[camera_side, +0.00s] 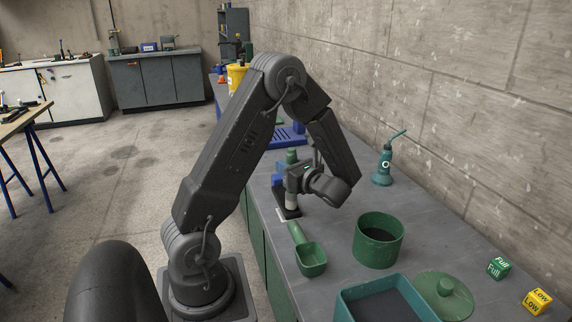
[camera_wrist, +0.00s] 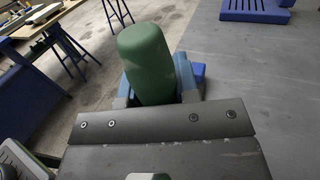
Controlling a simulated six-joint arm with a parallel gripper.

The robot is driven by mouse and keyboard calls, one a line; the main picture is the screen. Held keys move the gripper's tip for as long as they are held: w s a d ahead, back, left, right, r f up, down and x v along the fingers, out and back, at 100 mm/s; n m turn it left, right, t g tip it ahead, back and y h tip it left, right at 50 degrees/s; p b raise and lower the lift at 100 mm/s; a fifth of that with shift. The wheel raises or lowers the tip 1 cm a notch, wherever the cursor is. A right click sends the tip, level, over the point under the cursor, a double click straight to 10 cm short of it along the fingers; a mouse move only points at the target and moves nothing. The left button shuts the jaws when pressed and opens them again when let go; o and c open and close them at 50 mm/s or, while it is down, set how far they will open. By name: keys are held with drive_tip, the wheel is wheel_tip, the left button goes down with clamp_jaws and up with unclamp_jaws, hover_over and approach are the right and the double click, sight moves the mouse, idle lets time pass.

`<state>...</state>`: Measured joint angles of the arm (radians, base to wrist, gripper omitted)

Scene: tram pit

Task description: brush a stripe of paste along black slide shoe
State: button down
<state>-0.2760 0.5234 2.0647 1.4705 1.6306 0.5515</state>
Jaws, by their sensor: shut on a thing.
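My gripper (camera_side: 291,186) is shut on the green handle of a brush (camera_wrist: 145,62). In the side view, the green handle top (camera_side: 291,156) stands up above the jaws, and a pale lower part (camera_side: 291,201) shows below them. The brush looks roughly upright. A black piece, which looks like the slide shoe (camera_side: 288,213), lies on the bench directly under the brush. I cannot tell whether the bristles touch it. No paste stripe can be made out. The wrist view hides the brush's lower end and the shoe behind the handle and my gripper.
A green pot (camera_side: 379,241), a green scoop (camera_side: 309,256), a teal tray (camera_side: 345,308) and a round green lid (camera_side: 444,296) stand nearer on the bench. A teal oil can (camera_side: 384,168) stands near the wall. Green (camera_side: 498,268) and yellow (camera_side: 537,301) cubes lie right.

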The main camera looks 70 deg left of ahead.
drive_tip(key=d, duration=0.5)
drive_tip(key=shift+d, duration=0.25)
idle(0.7)
drive_tip(key=shift+f, duration=0.65)
idle(0.3)
drive_tip(key=shift+a, duration=0.1)
drive_tip(key=shift+a+f, duration=0.15)
drive_tip(key=shift+a, duration=0.95)
drive_tip(key=shift+a+f, duration=0.15)
drive_tip(key=shift+a, duration=0.9)
drive_tip(key=a, duration=1.1)
drive_tip(key=shift+a, duration=0.35)
idle(0.6)
drive_tip(key=shift+f, duration=0.1)
